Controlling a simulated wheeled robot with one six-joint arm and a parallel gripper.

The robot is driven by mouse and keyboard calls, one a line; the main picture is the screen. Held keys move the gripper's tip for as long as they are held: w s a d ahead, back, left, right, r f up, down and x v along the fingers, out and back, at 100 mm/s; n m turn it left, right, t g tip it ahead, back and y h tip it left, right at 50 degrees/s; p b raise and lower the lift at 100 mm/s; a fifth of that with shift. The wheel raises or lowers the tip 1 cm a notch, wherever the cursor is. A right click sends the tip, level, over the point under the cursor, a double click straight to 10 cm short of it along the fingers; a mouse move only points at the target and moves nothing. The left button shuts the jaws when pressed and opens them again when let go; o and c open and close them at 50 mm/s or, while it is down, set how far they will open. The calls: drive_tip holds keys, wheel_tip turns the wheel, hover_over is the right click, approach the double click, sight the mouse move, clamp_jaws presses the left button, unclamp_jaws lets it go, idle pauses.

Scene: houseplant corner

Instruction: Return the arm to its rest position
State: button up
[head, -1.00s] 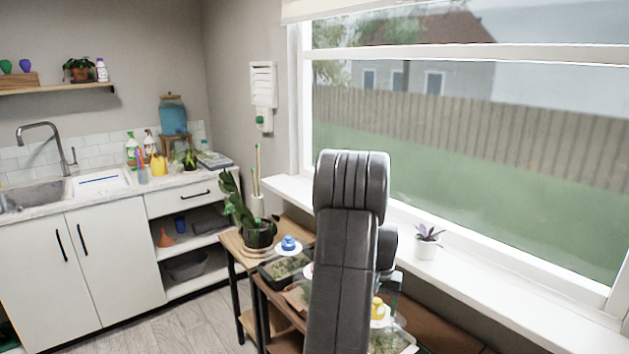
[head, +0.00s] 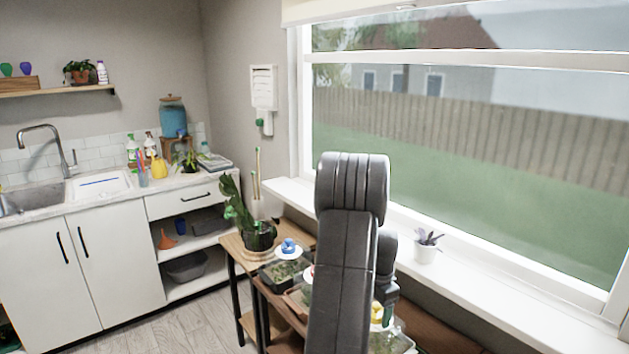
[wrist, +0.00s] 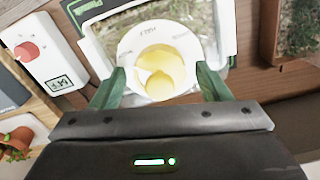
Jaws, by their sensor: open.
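My gripper (wrist: 160,72) shows in the wrist view with its two green fingers apart. Between and beyond the fingertips is a white round dial with a yellow knob (wrist: 160,68). The fingers are beside the dial; I cannot tell whether they touch it. In the head view my dark arm (head: 345,250) rises in front of the table and bends at the top. My gripper is hidden behind it there. The yellow knob (head: 377,312) shows just right of the arm, partly covered.
A small potted plant (head: 425,252) stands on the windowsill right of my arm. A red-buttoned white device (wrist: 35,50) lies left of my gripper.

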drive_tip(key=shift+m, duration=0.4)
drive_tip(key=shift+r, duration=1.25)
